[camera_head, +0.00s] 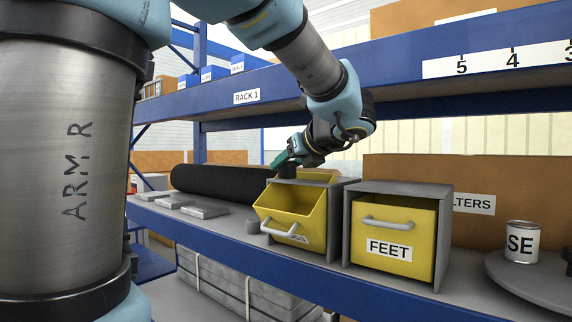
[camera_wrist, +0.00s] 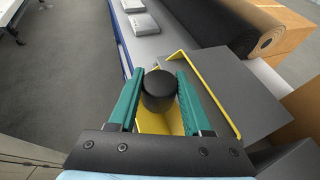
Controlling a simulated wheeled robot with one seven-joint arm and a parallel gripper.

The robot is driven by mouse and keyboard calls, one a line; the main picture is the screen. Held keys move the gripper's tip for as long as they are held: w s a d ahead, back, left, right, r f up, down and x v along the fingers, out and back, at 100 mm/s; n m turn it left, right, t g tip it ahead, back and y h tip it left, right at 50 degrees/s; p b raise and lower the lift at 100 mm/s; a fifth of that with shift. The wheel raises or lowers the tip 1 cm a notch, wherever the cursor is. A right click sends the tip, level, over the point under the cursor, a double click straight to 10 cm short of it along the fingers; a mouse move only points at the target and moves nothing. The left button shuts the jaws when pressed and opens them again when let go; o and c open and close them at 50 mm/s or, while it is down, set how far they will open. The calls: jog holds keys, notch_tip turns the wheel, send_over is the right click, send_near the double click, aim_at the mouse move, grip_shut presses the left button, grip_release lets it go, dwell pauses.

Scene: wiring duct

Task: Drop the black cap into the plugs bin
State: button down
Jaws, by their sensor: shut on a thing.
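My gripper (camera_head: 285,160) is shut on the black cap (camera_wrist: 160,90), a short dark cylinder between the two green fingers. It holds the cap above an open yellow bin (camera_head: 291,201), which is tilted forward out of its grey housing. The yellow bin also shows below the cap in the wrist view (camera_wrist: 155,124). The label on this bin's front is small and partly covered by the handle, so I cannot read it. In the head view the cap (camera_head: 287,171) is small, just over the bin's opening.
A closed yellow bin marked FEET (camera_head: 400,225) stands to the right. A can (camera_head: 522,241) stands on a round grey plate farther right. A small grey cylinder (camera_head: 253,227) is left of the open bin. Grey slabs (camera_head: 204,211) and a black roll (camera_head: 215,181) lie farther left.

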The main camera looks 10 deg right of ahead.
jog(key=shift+c, duration=1.3)
grip_release()
jog(key=b+v, duration=0.3)
jog(key=v, duration=0.7)
jog(key=shift+s, duration=0.4)
jog(key=shift+d+r, duration=0.15)
